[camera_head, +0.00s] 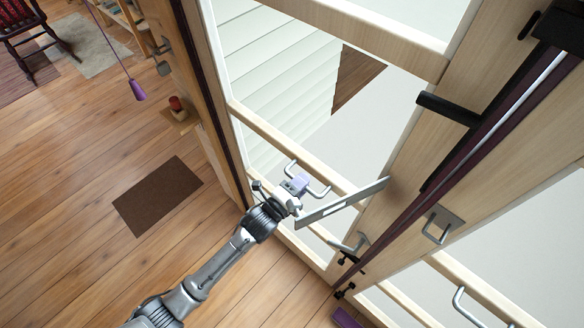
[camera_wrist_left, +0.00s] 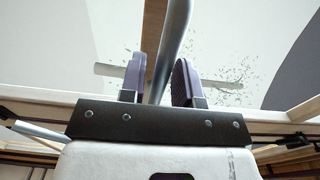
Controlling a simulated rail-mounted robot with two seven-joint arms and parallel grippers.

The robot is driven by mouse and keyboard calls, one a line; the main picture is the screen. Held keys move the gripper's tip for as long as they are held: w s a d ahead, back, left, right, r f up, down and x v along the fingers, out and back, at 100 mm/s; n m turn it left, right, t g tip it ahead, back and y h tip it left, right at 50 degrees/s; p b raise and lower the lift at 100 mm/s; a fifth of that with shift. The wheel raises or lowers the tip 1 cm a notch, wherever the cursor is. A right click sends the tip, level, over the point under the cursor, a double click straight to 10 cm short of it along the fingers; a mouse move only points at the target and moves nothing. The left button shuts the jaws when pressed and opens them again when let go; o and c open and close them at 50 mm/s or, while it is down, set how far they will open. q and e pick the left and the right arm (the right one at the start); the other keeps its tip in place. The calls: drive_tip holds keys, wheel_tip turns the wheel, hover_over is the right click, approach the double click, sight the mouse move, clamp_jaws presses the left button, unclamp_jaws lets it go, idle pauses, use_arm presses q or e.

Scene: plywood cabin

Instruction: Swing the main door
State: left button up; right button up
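The main door is a light wood frame with glass panes (camera_head: 252,113), in the middle of the head view. A bent grey metal handle bar (camera_head: 320,191) sits on its cross rail; the bar (camera_wrist_left: 174,40) also shows in the left wrist view. My left gripper (camera_head: 299,182) is at this handle. In the left wrist view its two dark fingers (camera_wrist_left: 160,80) stand on either side of the bar, with a narrow gap showing, so it looks open around the bar. Contact cannot be told. My right gripper is in neither view.
A second glazed frame with a latch plate (camera_head: 441,225) and a handle (camera_head: 470,310) stands at the right. A brown mat (camera_head: 157,195) lies on the wood floor. A rocking chair (camera_head: 30,35) is at top left. The left floor is mostly clear.

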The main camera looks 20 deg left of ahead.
use_arm(q)
clamp_jaws()
